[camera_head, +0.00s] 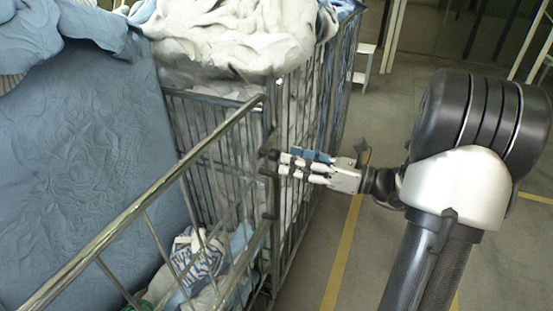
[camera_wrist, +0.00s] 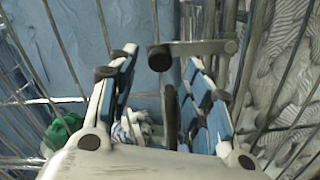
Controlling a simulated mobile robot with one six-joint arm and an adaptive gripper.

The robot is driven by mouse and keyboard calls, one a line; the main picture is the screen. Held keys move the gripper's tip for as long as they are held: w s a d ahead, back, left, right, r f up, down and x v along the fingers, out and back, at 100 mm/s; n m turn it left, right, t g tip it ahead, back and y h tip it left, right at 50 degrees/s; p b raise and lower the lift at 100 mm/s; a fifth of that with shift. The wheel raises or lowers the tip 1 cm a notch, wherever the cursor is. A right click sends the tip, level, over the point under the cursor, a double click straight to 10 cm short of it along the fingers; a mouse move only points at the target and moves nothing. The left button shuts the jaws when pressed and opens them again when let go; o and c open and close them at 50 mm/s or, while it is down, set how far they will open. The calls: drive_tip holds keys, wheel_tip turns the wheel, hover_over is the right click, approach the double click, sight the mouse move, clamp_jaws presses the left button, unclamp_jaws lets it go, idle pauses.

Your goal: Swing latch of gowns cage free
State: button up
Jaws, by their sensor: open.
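The latch of the cage shows in the wrist view as a grey flat bar (camera_wrist: 208,47) with a dark round knob (camera_wrist: 159,57) at its left end. In the head view its dark knob (camera_head: 273,155) is at the cage's corner post. My gripper (camera_head: 285,164) is at that post, its fingers pointing left at the knob. In the wrist view my gripper (camera_wrist: 157,62) is open, with the knob between its fingertips in the picture; I cannot tell whether they touch. The barred metal cage (camera_head: 137,207) holds blue and patterned cloth.
A second barred cage (camera_head: 325,75), heaped with white cloth (camera_head: 235,40), stands behind and against the first. A large blue cloth (camera_head: 80,150) fills the left. Open floor with a yellow line (camera_head: 343,250) lies to the right. A green cloth (camera_wrist: 62,132) lies low inside the cage.

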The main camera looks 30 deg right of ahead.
sight(278, 157)
drive_tip(key=x, duration=0.5)
drive_tip(key=shift+b, duration=0.3)
drive_tip(key=shift+c, duration=0.5)
clamp_jaws()
